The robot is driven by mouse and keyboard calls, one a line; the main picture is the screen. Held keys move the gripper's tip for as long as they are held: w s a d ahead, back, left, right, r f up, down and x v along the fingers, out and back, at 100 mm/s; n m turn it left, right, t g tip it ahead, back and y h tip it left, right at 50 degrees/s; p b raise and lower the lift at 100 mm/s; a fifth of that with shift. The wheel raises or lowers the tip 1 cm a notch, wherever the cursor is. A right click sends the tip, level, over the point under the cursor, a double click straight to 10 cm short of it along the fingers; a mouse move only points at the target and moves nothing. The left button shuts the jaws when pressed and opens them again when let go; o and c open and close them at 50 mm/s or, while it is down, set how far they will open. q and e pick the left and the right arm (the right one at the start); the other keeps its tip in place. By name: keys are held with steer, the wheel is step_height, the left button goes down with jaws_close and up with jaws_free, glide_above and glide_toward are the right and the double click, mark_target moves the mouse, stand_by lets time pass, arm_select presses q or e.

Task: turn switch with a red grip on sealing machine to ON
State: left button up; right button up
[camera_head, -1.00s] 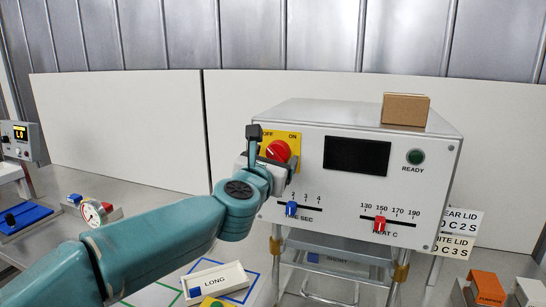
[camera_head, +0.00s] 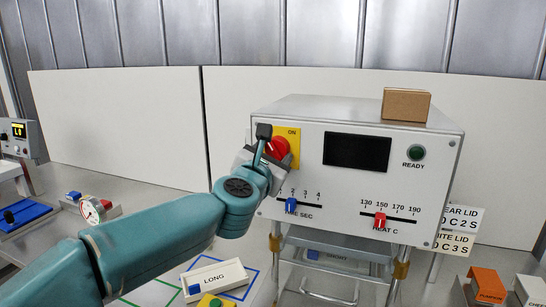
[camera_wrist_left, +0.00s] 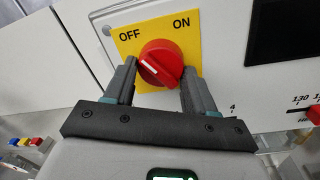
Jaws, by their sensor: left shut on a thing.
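The sealing machine (camera_head: 300,128) is a white box with a yellow plate (camera_head: 294,136) at its upper left front. The plate carries a red switch (camera_head: 279,148), which also shows in the left wrist view (camera_wrist_left: 165,60). There the plate reads OFF on the left and ON on the right. The white line on the grip slants towards its left side, nearer OFF. My left gripper (camera_wrist_left: 157,78) has its two dark fingers on either side of the red grip and is shut on it. In the head view my left gripper (camera_head: 271,151) hides the OFF label. My right gripper is out of view.
Below the switch are a blue slider (camera_head: 291,205) and a red slider (camera_head: 380,221). A cardboard box (camera_head: 405,104) stands on the machine. A dial gauge (camera_head: 92,209) and a LONG block (camera_head: 215,279) lie on the table at left and front.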

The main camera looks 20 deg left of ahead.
arm_select(q)
steer(key=m, duration=0.4)
steer(key=shift+f, duration=0.1)
steer(key=m, duration=0.3)
steer(key=shift+m+h, duration=0.3)
steer(key=m, duration=0.4)
steer(key=shift+a+m, duration=0.1)
steer(key=shift+m, duration=0.3)
steer(key=shift+m+h, duration=0.3)
steer(key=shift+m, duration=1.6)
steer(key=o, duration=1)
steer(key=shift+s, duration=0.15)
steer(key=shift+s, duration=0.1)
steer(key=s, duration=1)
steer(key=s+b, duration=0.1)
steer(key=s, duration=0.5)
steer(key=shift+a+f, duration=0.3)
steer(key=shift+f, duration=0.05)
